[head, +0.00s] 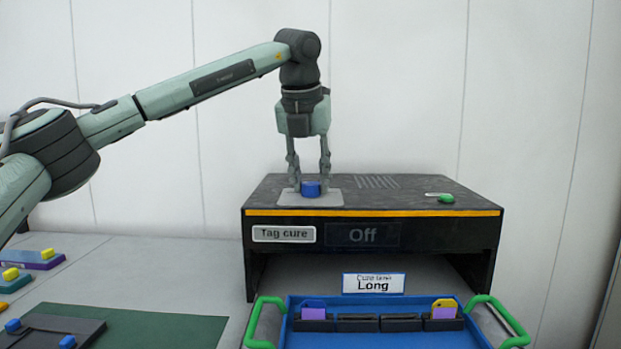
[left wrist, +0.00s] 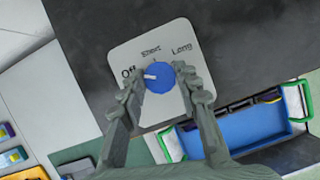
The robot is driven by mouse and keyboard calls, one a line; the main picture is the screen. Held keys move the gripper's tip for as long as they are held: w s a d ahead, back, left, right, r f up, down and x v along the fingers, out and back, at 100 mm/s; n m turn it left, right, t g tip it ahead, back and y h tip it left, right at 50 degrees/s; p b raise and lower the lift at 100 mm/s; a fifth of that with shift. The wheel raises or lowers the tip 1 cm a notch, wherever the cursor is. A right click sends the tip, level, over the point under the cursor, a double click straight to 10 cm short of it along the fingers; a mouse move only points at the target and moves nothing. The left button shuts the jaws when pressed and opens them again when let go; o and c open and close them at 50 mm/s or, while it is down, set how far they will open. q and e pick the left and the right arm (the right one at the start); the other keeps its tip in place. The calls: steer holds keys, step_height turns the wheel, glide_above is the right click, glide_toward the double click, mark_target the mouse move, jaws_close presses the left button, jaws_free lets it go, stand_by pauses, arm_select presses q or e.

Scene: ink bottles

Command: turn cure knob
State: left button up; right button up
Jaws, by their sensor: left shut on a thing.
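The cure knob (head: 311,188) is blue and sits on a pale plate (head: 330,200) on top of the black "Tag cure" box (head: 400,212). In the left wrist view the knob (left wrist: 160,80) has a white pointer aimed at "Off", with "Short" and "Long" marked further round the plate. My left gripper (head: 309,180) points down with its fingers shut on the knob from both sides. The box display (head: 362,235) reads "Off". A card (head: 374,283) below reads "Long", with smaller blurred words above. My right gripper is out of view.
A blue tray (head: 292,327) with green handles stands at the box's opening, holding dark slots with purple and yellow tags. A green knob (head: 446,198) is at the box top's right. A green mat (head: 170,325) and coloured pieces lie at left.

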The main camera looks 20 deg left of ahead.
arm_select(q)
steer(key=shift+c, duration=1.1)
